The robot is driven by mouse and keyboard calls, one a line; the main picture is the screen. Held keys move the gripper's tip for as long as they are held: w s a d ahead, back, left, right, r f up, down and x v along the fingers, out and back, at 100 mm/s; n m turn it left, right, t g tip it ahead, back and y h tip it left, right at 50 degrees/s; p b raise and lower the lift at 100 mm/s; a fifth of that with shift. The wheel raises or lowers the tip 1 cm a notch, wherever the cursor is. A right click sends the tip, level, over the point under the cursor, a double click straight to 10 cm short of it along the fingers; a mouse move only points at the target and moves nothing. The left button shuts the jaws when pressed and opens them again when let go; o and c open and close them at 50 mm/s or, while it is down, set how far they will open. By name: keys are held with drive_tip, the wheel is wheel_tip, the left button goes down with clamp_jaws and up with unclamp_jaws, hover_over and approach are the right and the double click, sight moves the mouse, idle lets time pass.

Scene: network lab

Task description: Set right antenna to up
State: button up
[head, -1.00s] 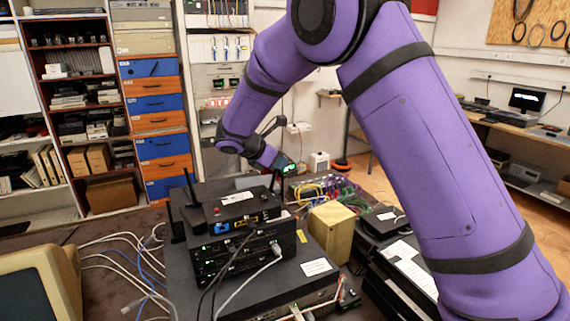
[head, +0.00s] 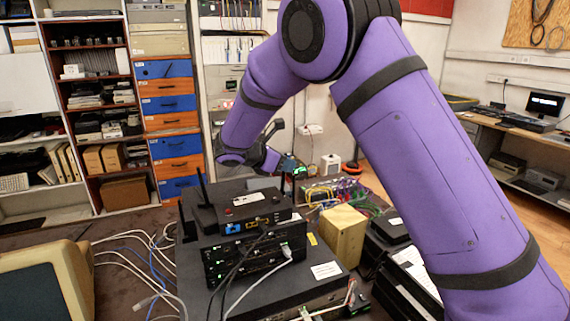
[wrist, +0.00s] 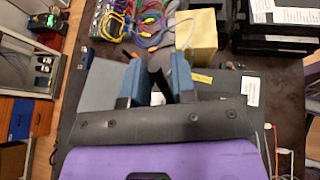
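A black router (head: 258,228) with a blue port lies on top of a stack of dark network boxes in the head view. Its left antenna (head: 203,186) stands nearly upright with a slight tilt. A short dark upright piece at the router's right back corner, likely the right antenna (head: 283,184), shows just below my gripper (head: 284,163). In the wrist view my gripper (wrist: 156,82) has its two blue-grey fingers apart. A dark grey shape shows between and beyond them; I cannot tell whether it is the antenna or whether the fingers touch anything.
A wooden block (head: 342,236) stands right of the router, with coloured cables (head: 345,192) behind it. Dark boxes (head: 405,270) stand farther right. White cables lie on the table at left, beside an old beige monitor (head: 70,262). Loose cables hang in front of the stack.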

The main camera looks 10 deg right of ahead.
drive_tip(key=shift+o, duration=0.6)
drive_tip(key=v, duration=1)
drive_tip(key=shift+a+r, duration=0.2)
drive_tip(key=shift+a, duration=0.15)
drive_tip(key=shift+s, duration=0.15)
drive_tip(key=s+d+r+m+g+y, duration=0.1)
drive_tip(key=s+d+r+m+y, duration=0.1)
drive_tip(key=s+d+r+m, duration=0.3)
drive_tip(key=s+d+r+m+g+y, duration=0.1)
drive_tip(key=s+d+r+m+y, duration=0.1)
drive_tip(key=s+d, duration=0.5)
drive_tip(key=s+d+r+m+g+y, duration=0.1)
drive_tip(key=s+d+r+m+y, duration=0.15)
drive_tip(key=s+d+m, duration=0.35)
drive_tip(key=s+d+m+t+y, duration=0.1)
drive_tip(key=s+d+m+y, duration=0.1)
drive_tip(key=s, duration=0.8)
drive_tip(key=s+d+m+t+y, duration=0.2)
drive_tip(key=s+d+m+y, duration=0.1)
drive_tip(key=s+m, duration=0.4)
drive_tip(key=s+d, duration=0.1)
drive_tip(key=s, duration=0.2)
drive_tip(key=shift+s+f, duration=0.3)
drive_tip(key=shift+s, duration=0.05)
